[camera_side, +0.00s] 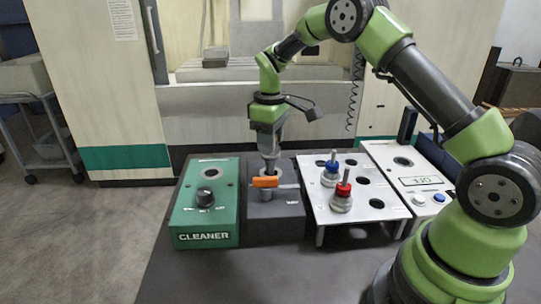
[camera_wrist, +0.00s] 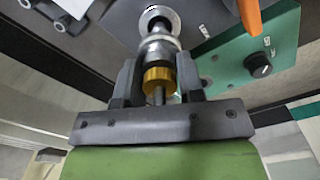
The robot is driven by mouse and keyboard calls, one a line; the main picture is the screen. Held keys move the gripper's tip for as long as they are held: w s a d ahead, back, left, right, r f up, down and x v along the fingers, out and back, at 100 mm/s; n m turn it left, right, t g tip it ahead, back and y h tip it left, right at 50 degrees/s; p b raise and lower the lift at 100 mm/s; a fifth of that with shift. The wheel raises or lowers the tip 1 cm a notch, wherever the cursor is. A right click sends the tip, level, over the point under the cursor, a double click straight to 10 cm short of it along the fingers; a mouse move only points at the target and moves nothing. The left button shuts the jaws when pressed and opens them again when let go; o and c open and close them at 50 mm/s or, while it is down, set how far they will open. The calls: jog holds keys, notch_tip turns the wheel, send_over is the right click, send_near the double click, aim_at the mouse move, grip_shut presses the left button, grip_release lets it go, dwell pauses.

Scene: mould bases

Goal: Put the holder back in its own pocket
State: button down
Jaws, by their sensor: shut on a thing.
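My gripper (camera_side: 270,157) points down over the dark block (camera_side: 262,232) with the orange lever. In the wrist view my gripper (camera_wrist: 158,78) is shut on a silver holder (camera_wrist: 158,47) with a yellow ring. The holder's far end is at a round metal ring (camera_wrist: 155,14); I cannot tell how deep it sits. The white rack (camera_side: 325,215) to the right has several dark round pockets, including an empty one (camera_side: 376,203).
A green CLEANER box (camera_side: 207,222) with a black knob (camera_side: 205,197) is to the left. A white box (camera_side: 413,166) with a display and buttons is right of the rack.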

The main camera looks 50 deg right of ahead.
notch_tip(320, 180, up, 3)
jog(key=shift+r, duration=0.2)
jog(key=shift+s+d+r, duration=0.15)
jog(key=shift+d+r, duration=0.3)
jog(key=shift+r, duration=0.1)
jog(key=shift+s+d+r, duration=0.15)
jog(key=shift+d+r, duration=0.3)
jog(key=shift+r, duration=0.05)
jog(key=s+d+r, duration=0.3)
jog(key=s+d, duration=0.4)
jog(key=d, duration=0.3)
notch_tip(320, 180, down, 13)
jog(key=shift+w+a+r, duration=0.15)
jog(key=shift+w, duration=0.05)
jog(key=c, duration=0.7)
grip_release()
jog(key=shift+o, duration=0.2)
